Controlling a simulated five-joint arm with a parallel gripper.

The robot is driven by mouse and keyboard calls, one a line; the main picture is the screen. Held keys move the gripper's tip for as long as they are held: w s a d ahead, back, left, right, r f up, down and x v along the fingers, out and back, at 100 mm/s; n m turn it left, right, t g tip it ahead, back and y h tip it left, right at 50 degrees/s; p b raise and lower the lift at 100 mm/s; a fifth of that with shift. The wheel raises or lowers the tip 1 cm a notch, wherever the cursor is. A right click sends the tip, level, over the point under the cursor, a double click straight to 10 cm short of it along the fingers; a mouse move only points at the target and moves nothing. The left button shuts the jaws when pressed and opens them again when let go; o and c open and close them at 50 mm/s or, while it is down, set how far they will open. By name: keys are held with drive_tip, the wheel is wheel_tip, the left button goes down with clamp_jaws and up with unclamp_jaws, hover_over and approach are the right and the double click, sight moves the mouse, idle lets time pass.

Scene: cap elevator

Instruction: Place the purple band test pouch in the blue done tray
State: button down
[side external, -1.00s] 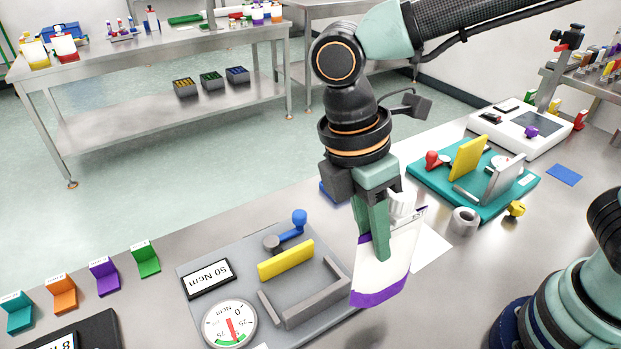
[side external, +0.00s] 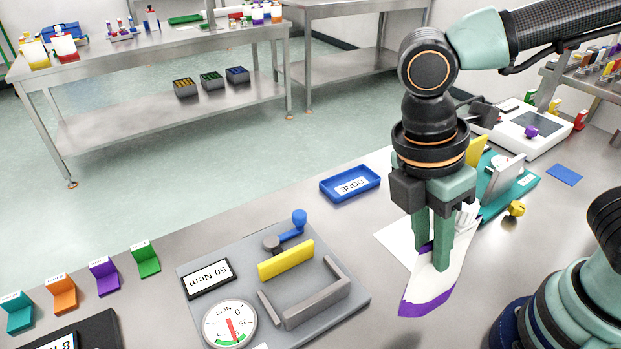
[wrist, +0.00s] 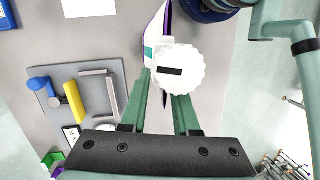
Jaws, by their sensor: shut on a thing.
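The purple band test pouch (side external: 432,279) is white with a purple band along its lower edge. My gripper (side external: 434,258) is shut on it, with the pouch hanging tilted below and between the fingers. In the wrist view, the pouch (wrist: 152,38) shows beyond the fingers, partly hidden by a white ridged cap (wrist: 178,71) at its near end. The blue done tray (side external: 329,191) lies on the bench to the left of my gripper, behind the torque fixture. It looks empty apart from its DONE label.
A grey torque fixture (side external: 225,268) with a yellow bar, blue-knobbed lever and dial stands left of my gripper. A teal fixture (side external: 525,184) stands behind right. A white sheet (side external: 392,231) lies under the pouch. Coloured card stands (side external: 104,277) line the left. Bench between tray and gripper is clear.

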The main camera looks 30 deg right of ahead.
drive_tip(key=w+d+r+m+y, duration=0.2)
drive_tip(key=w+d+m, duration=0.9)
drive_tip(key=w+d, duration=0.7)
drive_tip(key=s+r, duration=0.5)
drive_tip(key=r, duration=0.4)
wheel_tip(320, 180, down, 20)
drive_tip(key=shift+d+n+g, duration=0.15)
drive_tip(key=shift+n+g, duration=0.15)
drive_tip(key=shift+n, duration=0.1)
drive_tip(key=c, duration=0.7)
unclamp_jaws()
drive_tip(key=shift+o, duration=0.2)
